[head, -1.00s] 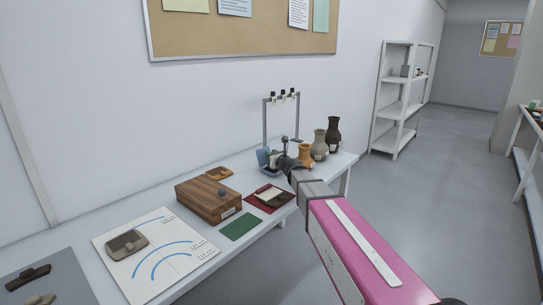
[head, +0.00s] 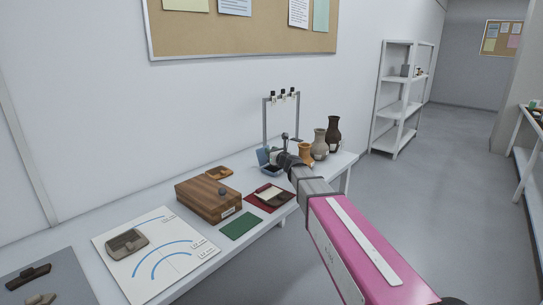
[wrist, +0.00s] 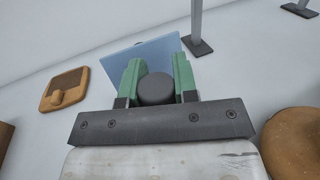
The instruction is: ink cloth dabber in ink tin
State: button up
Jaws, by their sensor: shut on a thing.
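The ink tin appears to be the blue open box (head: 263,157) near the back of the table, its lid raised. In the wrist view its blue panel (wrist: 150,52) stands just beyond the fingers. My gripper (wrist: 157,84) has green fingers shut on a dark round-topped piece (wrist: 156,90), seemingly the cloth dabber's handle. The dabber's lower end is hidden. In the head view my gripper (head: 281,156) is at the tin, largely hidden by my arm. I cannot tell whether the dabber touches the ink.
A metal frame with clips (head: 266,118) rises behind.

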notch_tip(320, 180, up, 6)
jog(key=shift+f, duration=0.25)
dwell(0.5)
dwell(0.4)
